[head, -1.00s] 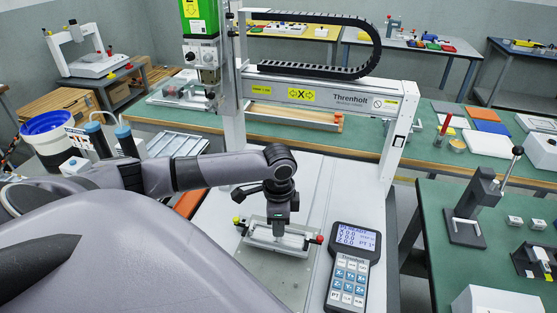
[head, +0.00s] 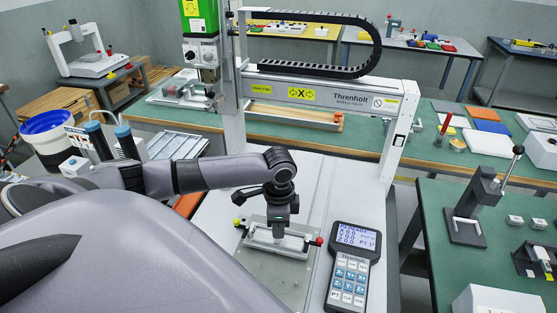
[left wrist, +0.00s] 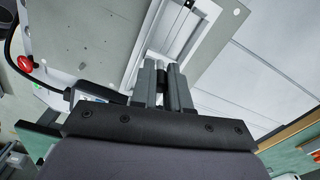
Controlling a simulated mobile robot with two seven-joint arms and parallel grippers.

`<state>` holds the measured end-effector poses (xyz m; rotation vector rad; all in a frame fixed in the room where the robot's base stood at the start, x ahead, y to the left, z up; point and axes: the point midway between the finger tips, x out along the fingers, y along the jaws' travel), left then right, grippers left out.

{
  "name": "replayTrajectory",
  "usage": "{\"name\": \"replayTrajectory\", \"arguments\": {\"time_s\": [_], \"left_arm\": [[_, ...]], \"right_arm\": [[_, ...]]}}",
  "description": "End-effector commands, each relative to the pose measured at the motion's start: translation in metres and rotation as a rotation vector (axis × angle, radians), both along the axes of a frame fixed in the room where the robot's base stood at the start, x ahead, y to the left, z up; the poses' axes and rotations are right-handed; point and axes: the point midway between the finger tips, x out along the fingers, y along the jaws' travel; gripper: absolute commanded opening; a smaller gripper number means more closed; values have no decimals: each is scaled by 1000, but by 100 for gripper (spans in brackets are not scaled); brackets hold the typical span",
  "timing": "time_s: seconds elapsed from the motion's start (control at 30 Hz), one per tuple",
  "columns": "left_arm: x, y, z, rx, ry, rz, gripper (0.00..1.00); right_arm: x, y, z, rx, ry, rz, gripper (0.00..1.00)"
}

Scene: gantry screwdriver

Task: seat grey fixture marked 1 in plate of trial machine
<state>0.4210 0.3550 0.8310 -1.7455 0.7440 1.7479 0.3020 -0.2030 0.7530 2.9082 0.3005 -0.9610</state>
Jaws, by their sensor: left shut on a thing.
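The fixture (head: 296,246), a pale grey long piece, is under my left gripper (head: 278,234) at the machine's plate (head: 262,268). In the left wrist view the fixture (left wrist: 181,35) extends beyond the fingers. My left gripper also shows there (left wrist: 163,88), with its fingers closed on a dark narrow part between them. The gripper points straight down in the head view and hides the fixture's middle. I cannot read a number on the fixture, and cannot tell whether its underside touches the plate. My right gripper is out of view.
A handheld control pendant (head: 352,262) stands close to the right of the plate. A red knob (head: 319,241) and a yellow knob (head: 237,221) flank the fixture. The gantry beam (head: 320,92) and its uprights stand behind. A green bench (head: 432,235) is at right.

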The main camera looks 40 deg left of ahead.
Motion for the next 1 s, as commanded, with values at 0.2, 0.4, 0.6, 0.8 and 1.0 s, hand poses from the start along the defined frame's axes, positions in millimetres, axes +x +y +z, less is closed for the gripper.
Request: {"name": "replayTrajectory", "arguments": {"time_s": [0.2, 0.4, 0.6, 0.8, 1.0], "left_arm": [[1, 0, -2, -1, -4, 0, 0], [1, 0, -5, -1, -4, 0, 0], [1, 0, -6, -1, -4, 0, 32], [0, 0, -7, -1, -2, 0, 45], [0, 0, -4, 0, 0, -1, 45]], "right_arm": [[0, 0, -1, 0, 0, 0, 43], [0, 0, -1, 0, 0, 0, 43], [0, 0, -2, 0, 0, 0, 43], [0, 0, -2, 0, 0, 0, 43], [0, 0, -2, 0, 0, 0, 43]]}}
